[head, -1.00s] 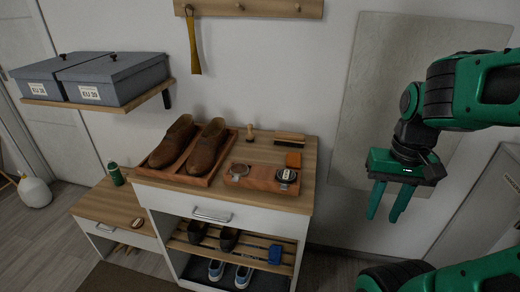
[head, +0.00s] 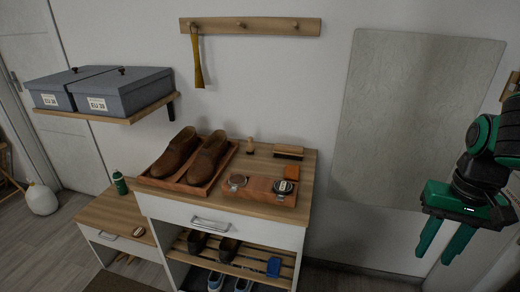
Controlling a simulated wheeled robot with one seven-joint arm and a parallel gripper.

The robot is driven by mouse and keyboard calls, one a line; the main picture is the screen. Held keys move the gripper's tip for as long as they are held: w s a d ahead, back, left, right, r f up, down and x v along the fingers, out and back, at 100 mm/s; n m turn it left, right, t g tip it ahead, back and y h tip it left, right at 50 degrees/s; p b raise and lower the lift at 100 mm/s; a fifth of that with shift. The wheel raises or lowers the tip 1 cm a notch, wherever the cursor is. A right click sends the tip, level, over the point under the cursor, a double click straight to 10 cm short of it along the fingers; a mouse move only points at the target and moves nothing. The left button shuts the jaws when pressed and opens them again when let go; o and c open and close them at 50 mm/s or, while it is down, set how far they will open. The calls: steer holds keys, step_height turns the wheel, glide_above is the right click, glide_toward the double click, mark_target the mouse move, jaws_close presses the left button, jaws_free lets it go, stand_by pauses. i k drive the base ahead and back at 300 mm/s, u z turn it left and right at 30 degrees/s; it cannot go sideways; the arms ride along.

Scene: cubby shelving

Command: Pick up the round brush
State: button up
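A small upright wooden-handled piece (head: 250,146), which looks like the round brush, stands at the back of the cabinet top (head: 225,199), left of a long flat brush (head: 288,151). Its bristles are too small to make out. A small oval brush-like item (head: 138,231) lies on the lower bench at the left. My gripper (head: 436,257) hangs in the air at the far right, fingers pointing down, spread apart and empty. It is well away from the cabinet.
Brown shoes (head: 190,158) stand in a tray left of the round brush. A wall shelf (head: 150,110) holds grey boxes. A peg rail (head: 290,27) with a shoehorn hangs above.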

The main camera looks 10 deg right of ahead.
mark_target(249, 148)
steer(key=z, duration=0.05)
steer(key=i, duration=1)
steer(key=u, duration=0.05)
